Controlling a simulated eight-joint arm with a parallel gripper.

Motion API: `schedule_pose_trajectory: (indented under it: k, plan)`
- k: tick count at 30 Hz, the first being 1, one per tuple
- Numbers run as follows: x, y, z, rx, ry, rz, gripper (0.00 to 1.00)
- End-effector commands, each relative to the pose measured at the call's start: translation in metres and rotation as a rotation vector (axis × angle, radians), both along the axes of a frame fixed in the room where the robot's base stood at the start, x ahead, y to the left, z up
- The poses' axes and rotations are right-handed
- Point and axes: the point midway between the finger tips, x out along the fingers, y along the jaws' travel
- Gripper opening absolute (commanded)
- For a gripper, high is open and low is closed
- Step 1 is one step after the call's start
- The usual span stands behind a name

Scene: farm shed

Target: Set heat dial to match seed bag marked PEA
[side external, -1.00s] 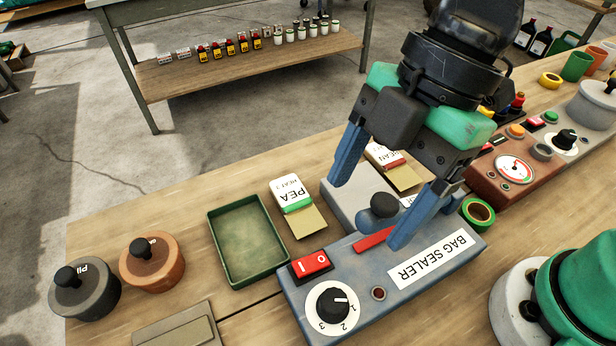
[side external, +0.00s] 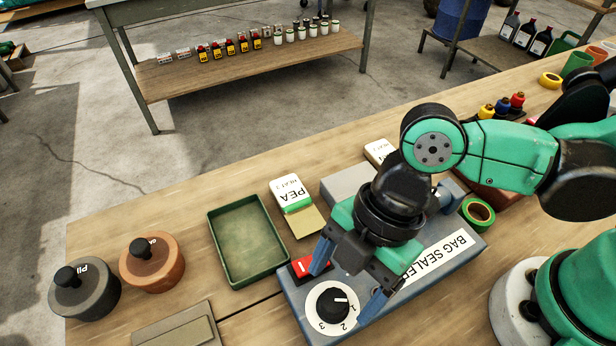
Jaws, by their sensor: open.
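The heat dial (side external: 326,304) is a black knob on a white disc marked 1, 2 and 3, on the blue bag sealer (side external: 295,302). Its white pointer line points at or close to 1. My gripper (side external: 338,294) is open above the dial, one blue finger on the far left side and one on the near right side. I cannot tell whether the fingers touch the knob. The seed bag marked PEA (side external: 291,194), white with a green band, lies behind the sealer. HEAT is printed under its name; the figure is too small to read surely.
A red switch (side external: 297,268) sits on the sealer close to the left finger. A green tray (side external: 212,247) and two knobbed lids, brown (side external: 152,277) and dark grey (side external: 86,305), are to the left. A green tape roll (side external: 478,214) is at right. A second bag (side external: 376,149) is partly hidden.

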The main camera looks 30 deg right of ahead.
Motion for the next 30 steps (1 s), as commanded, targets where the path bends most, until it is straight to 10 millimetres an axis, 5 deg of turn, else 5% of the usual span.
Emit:
schedule_pose_trajectory:
  k: [19,20,27,30]
  plan:
    - [-0.003,0.009,-0.023,0.000,0.000,0.000,0.77]
    - [-0.003,0.009,-0.023,0.000,0.000,0.000,0.74]
    - [-0.003,0.009,-0.023,0.000,0.000,0.000,0.06]
    - [-0.003,0.009,-0.023,0.000,0.000,0.000,0.00]
